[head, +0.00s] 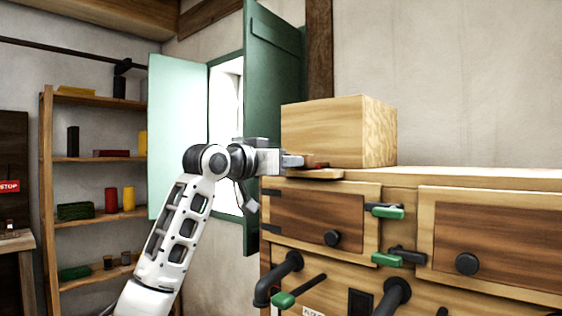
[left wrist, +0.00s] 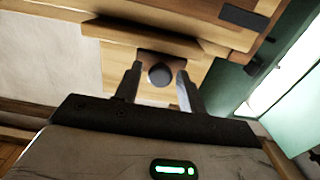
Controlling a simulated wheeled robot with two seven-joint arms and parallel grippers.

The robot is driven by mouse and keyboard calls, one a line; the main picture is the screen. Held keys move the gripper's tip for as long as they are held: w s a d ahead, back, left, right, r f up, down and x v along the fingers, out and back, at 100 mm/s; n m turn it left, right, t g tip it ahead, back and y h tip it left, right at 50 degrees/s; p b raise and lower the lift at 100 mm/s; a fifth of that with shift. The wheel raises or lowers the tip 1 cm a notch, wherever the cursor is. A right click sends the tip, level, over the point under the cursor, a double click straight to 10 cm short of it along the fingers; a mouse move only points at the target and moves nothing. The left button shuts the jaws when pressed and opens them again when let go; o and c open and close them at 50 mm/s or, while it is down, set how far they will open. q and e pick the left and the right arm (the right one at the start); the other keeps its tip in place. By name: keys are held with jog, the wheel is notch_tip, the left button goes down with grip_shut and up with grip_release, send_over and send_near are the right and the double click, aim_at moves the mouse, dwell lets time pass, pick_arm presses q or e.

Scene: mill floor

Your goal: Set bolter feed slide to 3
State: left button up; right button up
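The bolter is a wooden cabinet (head: 400,177) with a plain wooden box (head: 322,131) on top. A thin wooden board (head: 315,174) sticks out at the foot of this box, with a small red mark above it; I take it for part of the feed slide. No scale or number is readable. My left gripper (head: 296,160) is at the box's lower left corner and hides part of the slide. In the left wrist view a dark round knob (left wrist: 159,74) shows between the fingertips of the open left gripper (left wrist: 158,84), with gaps on both sides. My right gripper is out of view.
Below are two hatch doors with black knobs (head: 332,238), green-handled latches (head: 388,212) and dark pipes (head: 280,278). A green window shutter (head: 272,90) stands open behind my left arm. A shelf (head: 98,159) with coloured items is at the left.

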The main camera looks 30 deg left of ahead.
pick_arm(q)
jog(key=shift+o, duration=0.2)
jog(key=shift+s+r, duration=0.1)
jog(key=s+a+b, duration=0.2)
jog(key=s+b, duration=0.1)
jog(key=s, duration=1.2)
jog(key=shift+s+a, duration=0.3)
jog(key=shift+s, duration=0.1)
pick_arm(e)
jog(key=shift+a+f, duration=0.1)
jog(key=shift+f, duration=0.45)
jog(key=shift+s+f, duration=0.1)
